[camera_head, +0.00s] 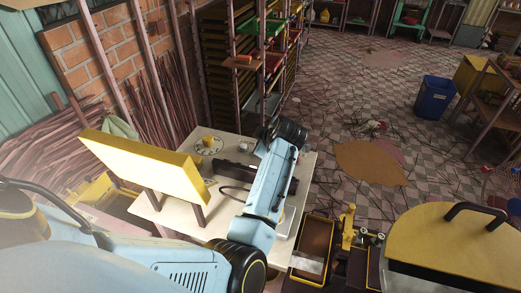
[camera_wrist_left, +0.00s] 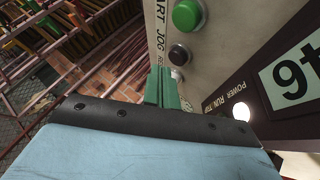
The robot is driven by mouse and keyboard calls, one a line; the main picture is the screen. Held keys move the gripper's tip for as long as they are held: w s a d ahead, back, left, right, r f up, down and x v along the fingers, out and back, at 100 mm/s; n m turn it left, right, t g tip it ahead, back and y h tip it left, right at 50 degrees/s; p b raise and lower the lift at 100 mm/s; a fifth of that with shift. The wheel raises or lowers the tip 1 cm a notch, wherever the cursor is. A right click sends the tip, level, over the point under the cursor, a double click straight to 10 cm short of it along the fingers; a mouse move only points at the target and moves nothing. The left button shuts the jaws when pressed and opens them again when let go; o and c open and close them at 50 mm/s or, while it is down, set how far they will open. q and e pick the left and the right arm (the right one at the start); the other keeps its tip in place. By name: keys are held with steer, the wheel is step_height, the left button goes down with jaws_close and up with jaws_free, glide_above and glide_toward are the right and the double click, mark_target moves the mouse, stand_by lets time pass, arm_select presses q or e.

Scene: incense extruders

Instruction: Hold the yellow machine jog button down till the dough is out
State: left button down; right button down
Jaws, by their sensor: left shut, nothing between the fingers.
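In the left wrist view a pale control panel (camera_wrist_left: 222,45) carries a green button (camera_wrist_left: 187,15), a black button (camera_wrist_left: 179,54) near the word JOG, and a smaller button (camera_wrist_left: 176,75) below. My left gripper (camera_wrist_left: 161,72) has green fingers, shut and empty, with their tips beside the panel's edge near the lower buttons. I cannot tell whether they touch a button. In the head view my left arm hides the gripper. A yellow slab-shaped machine part (camera_head: 140,166) stands on legs over a pale table (camera_head: 160,214). No dough can be made out. My right gripper is out of view.
A lit lamp (camera_wrist_left: 241,111) sits by the POWER RUN lettering. A yellow-topped unit (camera_head: 440,235) with a black handle stands at the lower right. Racks (camera_head: 215,60) stand behind the table. A blue bin (camera_head: 434,97) stands on the tiled floor, which has free room.

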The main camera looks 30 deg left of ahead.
arm_select(q)
steer(key=shift+f, duration=0.1)
stand_by(0.4)
steer(key=shift+f+b, duration=0.35)
steer(key=shift+f+b, duration=0.45)
steer(key=shift+f, duration=0.1)
stand_by(0.6)
stand_by(2.9)
steer(key=shift+r+p, duration=0.8)
steer(key=shift+r, duration=0.2)
step_height(320, 180, up, 3)
steer(key=shift+r+p, duration=0.1)
steer(key=shift+p, duration=1.05)
steer(key=shift+r, duration=0.9)
